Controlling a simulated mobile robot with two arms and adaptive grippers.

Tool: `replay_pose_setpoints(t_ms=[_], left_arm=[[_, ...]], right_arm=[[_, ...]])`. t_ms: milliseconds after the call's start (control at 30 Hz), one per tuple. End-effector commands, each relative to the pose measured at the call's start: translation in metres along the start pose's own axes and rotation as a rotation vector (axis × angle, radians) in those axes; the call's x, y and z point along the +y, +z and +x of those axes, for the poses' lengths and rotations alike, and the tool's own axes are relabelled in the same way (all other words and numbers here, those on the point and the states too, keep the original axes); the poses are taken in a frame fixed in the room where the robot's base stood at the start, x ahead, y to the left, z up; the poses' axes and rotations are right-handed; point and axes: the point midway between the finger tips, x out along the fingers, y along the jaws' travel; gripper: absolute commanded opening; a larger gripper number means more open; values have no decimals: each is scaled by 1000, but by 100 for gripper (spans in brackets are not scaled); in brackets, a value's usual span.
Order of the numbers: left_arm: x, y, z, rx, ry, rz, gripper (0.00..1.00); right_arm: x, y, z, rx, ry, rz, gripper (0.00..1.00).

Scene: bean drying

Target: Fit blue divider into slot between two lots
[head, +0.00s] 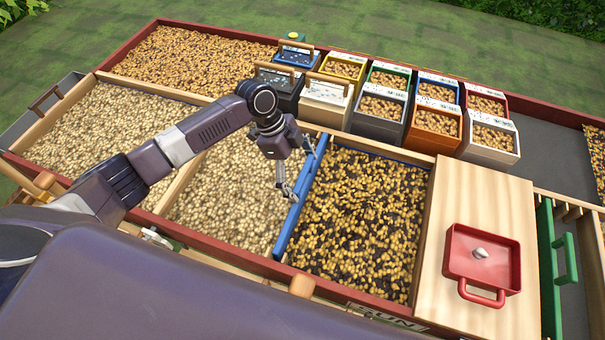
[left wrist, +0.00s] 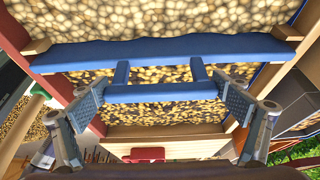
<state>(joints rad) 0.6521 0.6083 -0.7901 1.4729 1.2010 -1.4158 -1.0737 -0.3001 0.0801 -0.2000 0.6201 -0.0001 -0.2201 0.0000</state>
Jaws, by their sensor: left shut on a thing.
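The blue divider (head: 299,208) is a long narrow board. It lies along the boundary between the pale middle bean lot (head: 225,195) and the sparser golden lot (head: 360,210). My left gripper (head: 296,170) is over it. In the left wrist view, the gripper (left wrist: 162,90) has its two fingers at opposite ends of the divider's blue handle bar (left wrist: 165,94), shut on it. The divider's long board (left wrist: 165,52) spans between wooden pieces (left wrist: 38,46) at its ends. I cannot tell how deep it sits. My right gripper is not in view.
A wooden partition (head: 183,182) borders the middle lot on the left. Several bean-filled boxes (head: 437,122) stand behind. A wooden board with a red tray (head: 510,262) lies on the right, beside a green divider with a handle (head: 547,265).

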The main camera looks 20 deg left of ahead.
Motion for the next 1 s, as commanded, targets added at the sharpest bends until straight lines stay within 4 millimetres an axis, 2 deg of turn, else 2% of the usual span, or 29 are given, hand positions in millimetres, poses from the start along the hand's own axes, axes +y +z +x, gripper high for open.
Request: replay_pose_setpoints(t_ms=[400, 433, 500, 800, 1000], left_arm=[[-1, 1, 3, 1, -1, 0, 42], [-1, 1, 2, 1, -1, 0, 94], [-1, 1, 2, 1, -1, 0, 100], [0, 2, 3, 0, 1, -1, 100], [0, 1, -6, 0, 0, -1, 100]], right_arm=[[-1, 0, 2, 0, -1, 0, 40], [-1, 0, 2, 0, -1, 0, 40], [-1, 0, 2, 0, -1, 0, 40], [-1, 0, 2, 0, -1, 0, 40], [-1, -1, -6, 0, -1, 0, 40]])
